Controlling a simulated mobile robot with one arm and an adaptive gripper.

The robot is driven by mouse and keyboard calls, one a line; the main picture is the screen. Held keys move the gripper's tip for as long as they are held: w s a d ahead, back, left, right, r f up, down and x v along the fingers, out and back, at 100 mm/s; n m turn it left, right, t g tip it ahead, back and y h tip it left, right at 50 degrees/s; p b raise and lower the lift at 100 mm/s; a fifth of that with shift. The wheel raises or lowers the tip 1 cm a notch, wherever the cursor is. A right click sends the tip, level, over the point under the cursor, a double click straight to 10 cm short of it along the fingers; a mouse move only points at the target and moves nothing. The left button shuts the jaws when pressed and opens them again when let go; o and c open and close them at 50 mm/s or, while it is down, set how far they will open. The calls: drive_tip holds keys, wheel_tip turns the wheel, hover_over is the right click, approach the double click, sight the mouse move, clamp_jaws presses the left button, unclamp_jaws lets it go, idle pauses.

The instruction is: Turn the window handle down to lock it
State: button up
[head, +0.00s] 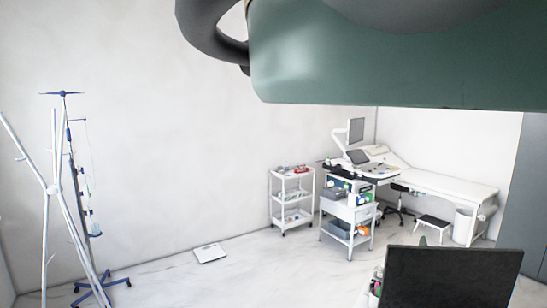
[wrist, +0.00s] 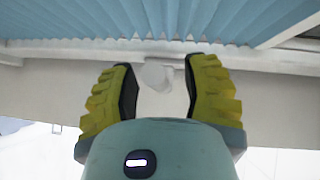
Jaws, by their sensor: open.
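In the wrist view, a small pale rounded piece, which looks like the window handle (wrist: 156,77), sticks out from a pale frame (wrist: 50,80). My gripper (wrist: 160,70), with yellow ribbed fingers and dark inner pads, is open. One finger is on each side of the handle, with a visible gap between the handle and each pad. The handle is seen nearly end-on, so I cannot tell which way it points. Neither the window nor the gripper's fingers show in the head view.
Blue pleated blinds (wrist: 90,18) hang just beyond the fingertips in the wrist view. In the head view, a drip stand (head: 75,200) and white coat rack (head: 55,190) stand at left, white trolley (head: 292,198) and exam couch (head: 440,185) farther back. The middle floor is largely clear.

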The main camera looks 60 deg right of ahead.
drive_tip(key=shift+c, duration=0.2)
clamp_jaws()
drive_tip(key=shift+f+b, duration=0.15)
drive_tip(key=shift+b, duration=0.15)
